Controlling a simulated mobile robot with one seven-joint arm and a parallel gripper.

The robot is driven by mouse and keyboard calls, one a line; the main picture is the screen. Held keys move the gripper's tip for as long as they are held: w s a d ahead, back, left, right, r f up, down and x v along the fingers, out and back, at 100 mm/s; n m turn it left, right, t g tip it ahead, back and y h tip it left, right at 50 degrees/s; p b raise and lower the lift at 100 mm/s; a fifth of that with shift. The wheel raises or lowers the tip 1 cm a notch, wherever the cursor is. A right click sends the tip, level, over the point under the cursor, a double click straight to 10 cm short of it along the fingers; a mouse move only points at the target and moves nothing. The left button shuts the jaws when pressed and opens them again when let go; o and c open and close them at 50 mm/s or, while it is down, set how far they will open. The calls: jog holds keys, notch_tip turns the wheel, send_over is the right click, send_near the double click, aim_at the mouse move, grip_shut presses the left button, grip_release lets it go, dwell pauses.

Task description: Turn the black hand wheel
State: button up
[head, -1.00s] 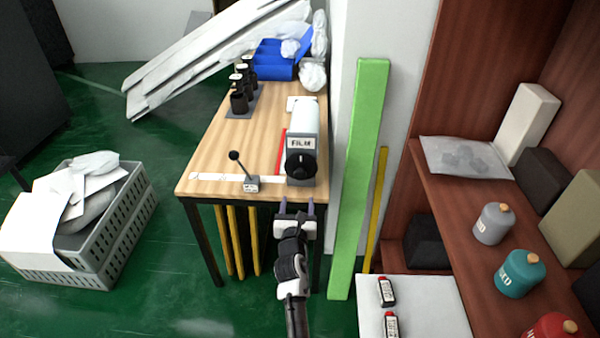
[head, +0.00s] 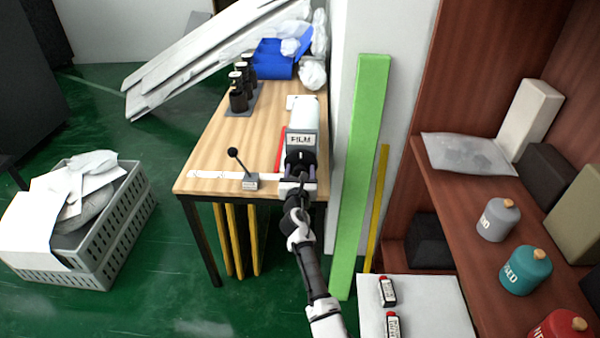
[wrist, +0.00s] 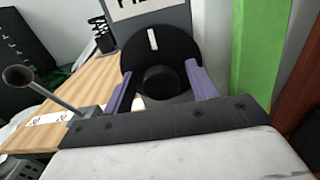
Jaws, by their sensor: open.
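The black hand wheel (wrist: 168,52) is a dark disc with a white mark near its top and a round central knob (wrist: 160,82). It is on the front of the grey FILM machine (head: 301,140) at the near end of the wooden table. My gripper (wrist: 160,84) is open, with its purple fingers on either side of the wheel's lower part and the knob between them. I cannot tell whether the fingers touch the wheel. In the head view my gripper (head: 298,178) hides most of the wheel.
A small lever (head: 240,168) with a black ball stands left of the machine on the wooden table (head: 222,150). A green board (head: 360,180) stands close on the right. Dark bottles (head: 238,94) and a blue box (head: 272,62) are farther back.

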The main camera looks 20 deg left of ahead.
jog(key=shift+w+a, duration=0.1)
jog(key=shift+w, duration=0.2)
jog(key=c, duration=1)
jog(key=shift+o, duration=0.2)
